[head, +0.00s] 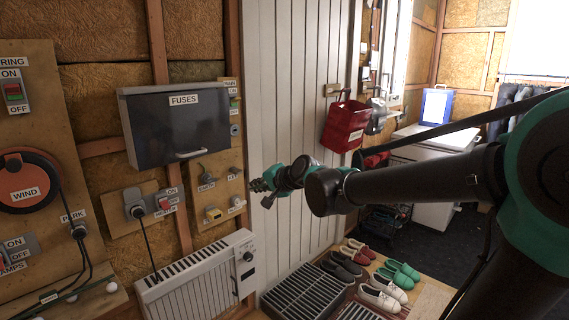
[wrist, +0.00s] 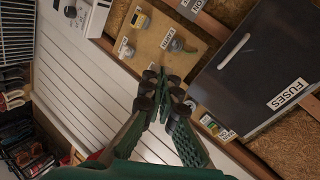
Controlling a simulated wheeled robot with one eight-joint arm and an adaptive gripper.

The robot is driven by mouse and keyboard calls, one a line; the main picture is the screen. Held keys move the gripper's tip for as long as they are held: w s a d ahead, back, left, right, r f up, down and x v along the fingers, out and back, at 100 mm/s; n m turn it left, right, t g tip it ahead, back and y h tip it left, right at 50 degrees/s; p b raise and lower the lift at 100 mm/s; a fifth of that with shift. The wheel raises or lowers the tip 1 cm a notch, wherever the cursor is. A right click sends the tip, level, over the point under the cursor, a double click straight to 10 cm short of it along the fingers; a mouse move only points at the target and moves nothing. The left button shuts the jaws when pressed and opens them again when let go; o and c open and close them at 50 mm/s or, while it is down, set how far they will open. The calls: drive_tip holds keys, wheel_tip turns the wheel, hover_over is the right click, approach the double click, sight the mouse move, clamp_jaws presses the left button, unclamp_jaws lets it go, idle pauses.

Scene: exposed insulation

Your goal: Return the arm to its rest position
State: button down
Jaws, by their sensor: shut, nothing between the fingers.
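My arm reaches in from the right edge of the head view, black with green joints, stretched out toward the wall boards. My gripper (head: 260,185) is at its end, in front of the white plank panel and just right of a small wooden board with knobs (head: 215,190). In the wrist view my gripper (wrist: 163,85) shows its green fingers with their dark tips together and nothing between them. The knob board (wrist: 165,45) lies beyond the tips there. Whether the tips touch anything cannot be told, but no contact shows.
A grey FUSES box (head: 178,125) hangs left of my gripper. A white heater (head: 200,275) stands below it. Several shoes (head: 385,285) lie on the floor under my arm. A white cabinet (head: 435,165) stands behind.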

drive_tip(key=s+d+f+n+g+h, duration=0.1)
drive_tip(key=s+d+f+h, duration=0.2)
drive_tip(key=s+d+f, duration=0.4)
drive_tip(key=s+d+f+n+g+h, duration=0.2)
drive_tip(key=s+d+f, duration=0.4)
drive_tip(key=d+f, duration=0.4)
drive_tip(key=s+d+f+n+g+h, duration=0.1)
drive_tip(key=s+d+f+h, duration=0.3)
drive_tip(key=d, duration=1.1)
drive_tip(key=s+f+n, duration=0.1)
drive_tip(key=s+f, duration=0.2)
drive_tip(key=f, duration=0.2)
drive_tip(key=shift+s+d+g, duration=0.25)
drive_tip(key=shift+s+g, duration=0.05)
